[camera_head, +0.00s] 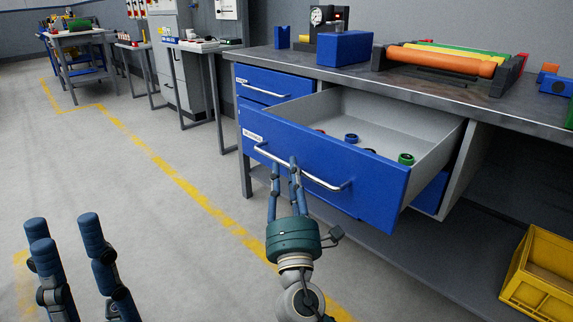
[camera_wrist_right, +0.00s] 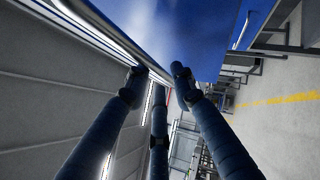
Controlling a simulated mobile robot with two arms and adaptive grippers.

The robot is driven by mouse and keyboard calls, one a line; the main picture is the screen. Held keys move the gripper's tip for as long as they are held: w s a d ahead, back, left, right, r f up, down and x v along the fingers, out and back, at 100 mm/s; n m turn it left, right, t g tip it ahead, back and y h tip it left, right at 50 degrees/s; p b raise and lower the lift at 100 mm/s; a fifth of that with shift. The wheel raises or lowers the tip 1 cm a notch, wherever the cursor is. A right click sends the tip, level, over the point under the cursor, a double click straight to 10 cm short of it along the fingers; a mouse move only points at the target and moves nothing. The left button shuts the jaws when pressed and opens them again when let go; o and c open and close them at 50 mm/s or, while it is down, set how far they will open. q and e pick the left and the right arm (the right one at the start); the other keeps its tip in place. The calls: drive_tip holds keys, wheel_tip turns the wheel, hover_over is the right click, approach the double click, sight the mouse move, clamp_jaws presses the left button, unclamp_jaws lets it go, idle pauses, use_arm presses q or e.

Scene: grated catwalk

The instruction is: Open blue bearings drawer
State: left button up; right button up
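A wide blue drawer (camera_head: 330,165) under the workbench is pulled well out. Its white label (camera_head: 253,137) is too small to read. Inside lie small ring-shaped parts: a blue one (camera_head: 352,138), a green one (camera_head: 405,159) and a partly hidden red one. My right gripper (camera_head: 285,166) has its fingers closed around the silver bar handle (camera_head: 325,184), left of its middle. In the right wrist view the fingertips (camera_wrist_right: 158,75) come together at the bar, close to the blue front. My left gripper (camera_head: 63,228) is open and empty at lower left, apart from the drawer.
Another blue drawer (camera_head: 268,84) above is closed. The workbench top (camera_head: 440,88) holds a blue box (camera_head: 344,48) and a roller rack with an orange roller (camera_head: 440,60). A yellow crate (camera_head: 540,275) sits at lower right. The floor left of the drawer is clear.

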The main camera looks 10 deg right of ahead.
drive_tip(key=v, duration=0.9)
drive_tip(key=shift+f, duration=0.1)
